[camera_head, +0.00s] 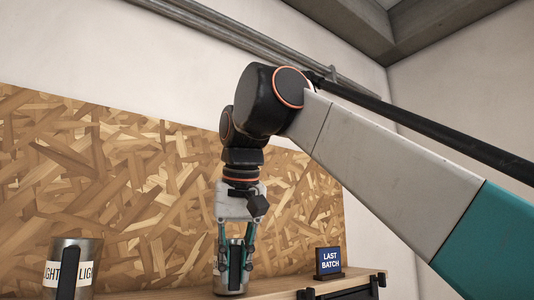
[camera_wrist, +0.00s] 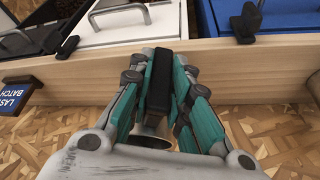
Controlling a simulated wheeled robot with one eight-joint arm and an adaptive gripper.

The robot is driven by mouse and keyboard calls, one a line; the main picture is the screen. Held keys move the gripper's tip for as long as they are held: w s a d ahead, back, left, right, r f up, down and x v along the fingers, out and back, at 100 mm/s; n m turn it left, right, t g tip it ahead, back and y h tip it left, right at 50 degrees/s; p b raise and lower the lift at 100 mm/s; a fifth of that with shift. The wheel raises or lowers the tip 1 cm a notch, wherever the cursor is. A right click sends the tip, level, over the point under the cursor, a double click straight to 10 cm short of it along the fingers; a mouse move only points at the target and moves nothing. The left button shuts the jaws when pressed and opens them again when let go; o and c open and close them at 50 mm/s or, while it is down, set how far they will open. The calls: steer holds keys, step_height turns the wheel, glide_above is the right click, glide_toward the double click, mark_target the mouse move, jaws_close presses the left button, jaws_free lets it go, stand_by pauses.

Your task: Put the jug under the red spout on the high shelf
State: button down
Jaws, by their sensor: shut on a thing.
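The jug (camera_head: 220,283) is a small steel vessel with a dark handle, low in the middle of the head view. My gripper (camera_head: 236,264) points down and is shut on it, with a finger on either side of the handle. In the wrist view the dark handle (camera_wrist: 158,85) lies between the teal fingers, and part of the steel body (camera_wrist: 150,133) shows below it. The jug looks upright. I cannot tell whether its base touches the wooden shelf (camera_head: 285,284). No red spout is visible in either view.
A steel vessel labelled LIGHT (camera_head: 58,272) stands at the left. A blue LAST BATCH sign (camera_head: 329,262) stands right of the jug, near the shelf's end. The wrist view shows a white bin (camera_wrist: 130,22) and a blue bin (camera_wrist: 280,16) beyond a wooden edge (camera_wrist: 255,68).

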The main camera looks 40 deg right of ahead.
steer(key=shift+s+f, duration=0.1)
steer(key=shift+f, duration=0.1)
steer(key=c, duration=1.4)
jaws_free()
steer(key=shift+r, duration=0.1)
steer(key=v, duration=0.7)
steer(key=shift+r, duration=0.15)
steer(key=shift+s, duration=0.1)
